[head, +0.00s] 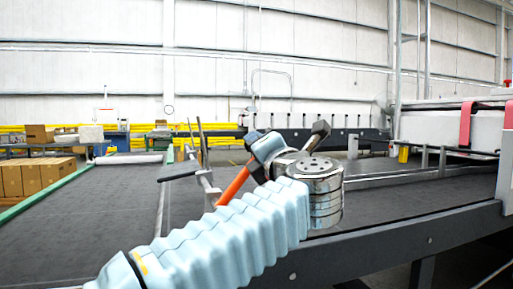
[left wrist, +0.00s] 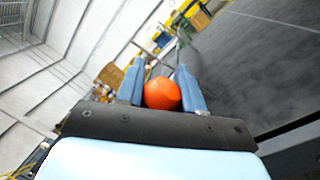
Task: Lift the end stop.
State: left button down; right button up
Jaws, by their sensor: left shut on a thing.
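My left gripper (head: 262,150) is in the middle of the head view, with its blue fingers around the upper end of an orange handle (head: 234,185). In the left wrist view the rounded orange end (left wrist: 162,94) sits between the two blue fingers (left wrist: 157,84). The handle slants down and left in the head view, toward a metal end stop (head: 207,184) with thin upright rods and a dark crossbar. My arm covers the handle's lower part, and I cannot tell clearly how it joins the end stop. My right gripper is not in view.
A wide dark conveyor belt (head: 95,205) runs under my arm, with a dark side rail (head: 420,228) at the right front. Brown cartons (head: 38,177) stand at the left. White machinery with red straps (head: 466,122) is at the right. The belt's left part is clear.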

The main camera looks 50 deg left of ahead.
pick_arm(q)
jog(key=shift+w+d+r, duration=0.1)
jog(key=shift+w+d, duration=0.05)
jog(key=c, duration=1)
grip_release()
jog(key=shift+o, duration=1.2)
jog(key=shift+w+d, duration=0.1)
jog(key=shift+o, duration=0.2)
jog(key=shift+s+d+f, duration=0.25)
jog(key=shift+d, duration=0.1)
jog(key=b+v, duration=0.2)
jog(key=v, duration=1.1)
jog(key=shift+a, duration=0.1)
